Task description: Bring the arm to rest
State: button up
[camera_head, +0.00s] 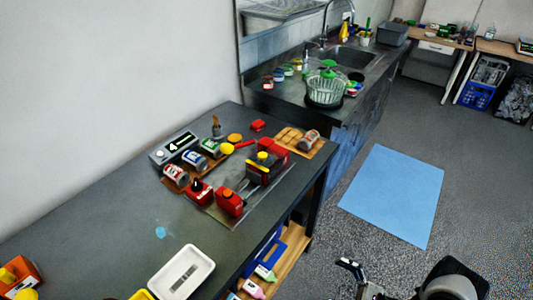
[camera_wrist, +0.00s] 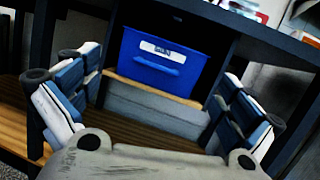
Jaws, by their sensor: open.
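My gripper (camera_wrist: 160,70) is open, its two fingers wide apart with nothing between them in the wrist view. It faces the space under the table, with a blue bin (camera_wrist: 158,68) seen beyond the fingers. In the head view, part of my gripper (camera_head: 352,268) and arm shows at the bottom right. It is over the floor, right of the table (camera_head: 120,195), and apart from the table top.
Several red, yellow and other small items, including a red machine (camera_head: 266,168), stand on the table. A white tray (camera_head: 181,272) is near its front. A blue floor mat (camera_head: 392,195) lies to the right on open floor. A sink counter (camera_head: 375,75) stands behind.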

jog(key=w+a+r+n+g+h, duration=0.15)
jog(key=r+n+g+h, duration=0.35)
jog(key=r, duration=0.7)
jog(key=a+r+n+g+h, duration=0.3)
jog(key=r+n+g, duration=0.4)
jog(key=r, duration=0.5)
jog(key=s+a+r+n+t+h, duration=0.2)
jog(key=s+r+n+t+h, duration=0.6)
jog(key=s+r+h, duration=0.3)
jog(key=s+r+n, duration=0.1)
jog(key=s+r, duration=0.2)
jog(key=r, duration=0.2)
jog(key=shift+s+a+r, duration=0.15)
jog(key=shift+s, duration=0.2)
jog(key=shift+c, duration=0.4)
